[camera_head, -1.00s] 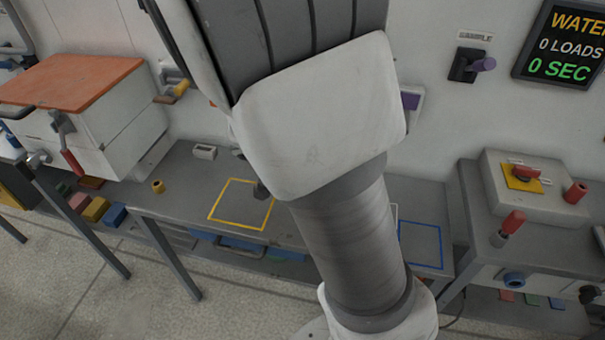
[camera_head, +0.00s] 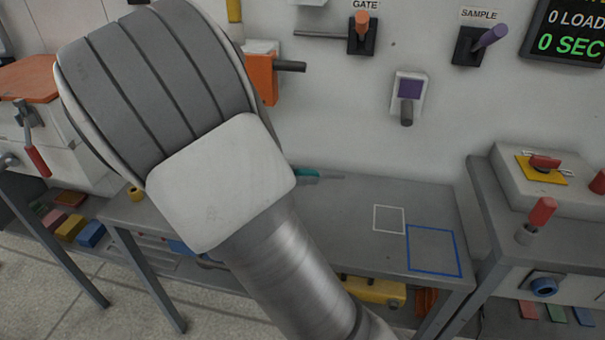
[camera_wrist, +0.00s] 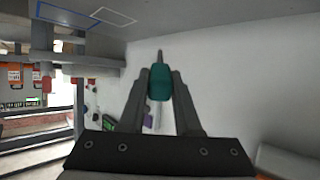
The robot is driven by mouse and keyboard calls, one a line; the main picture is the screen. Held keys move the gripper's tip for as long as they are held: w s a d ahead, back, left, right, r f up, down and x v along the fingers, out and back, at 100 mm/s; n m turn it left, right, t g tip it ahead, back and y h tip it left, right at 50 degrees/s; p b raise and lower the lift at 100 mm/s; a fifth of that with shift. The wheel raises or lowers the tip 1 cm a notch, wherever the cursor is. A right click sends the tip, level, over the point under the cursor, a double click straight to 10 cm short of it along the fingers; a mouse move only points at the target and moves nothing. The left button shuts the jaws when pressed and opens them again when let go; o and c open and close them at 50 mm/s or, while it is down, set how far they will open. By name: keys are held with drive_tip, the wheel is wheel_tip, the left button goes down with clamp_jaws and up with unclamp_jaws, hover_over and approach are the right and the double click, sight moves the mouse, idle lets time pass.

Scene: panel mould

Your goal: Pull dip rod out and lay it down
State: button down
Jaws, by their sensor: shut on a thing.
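My gripper (camera_wrist: 160,78) is shut on the teal handle (camera_wrist: 160,84) of what looks like the dip rod, in the wrist view. A short, thin grey tip sticks out beyond the fingers. In the head view the teal part (camera_head: 307,176) shows just right of my arm, with a narrow grey piece pointing right. It appears to be above the back of the grey bench (camera_head: 345,205), apart from its top. My arm hides the gripper itself and the rest of the rod in the head view.
The bench's right part is clear, with a white outline (camera_head: 389,219) and a blue outline (camera_head: 433,250) marked on it. Behind, the wall carries an orange box (camera_head: 262,79), a purple-fronted fitting (camera_head: 409,92) and levers. A control box (camera_head: 535,170) stands at the right.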

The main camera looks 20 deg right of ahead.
drive_tip(key=shift+f+b, duration=1.3)
drive_tip(key=shift+f, duration=1.9)
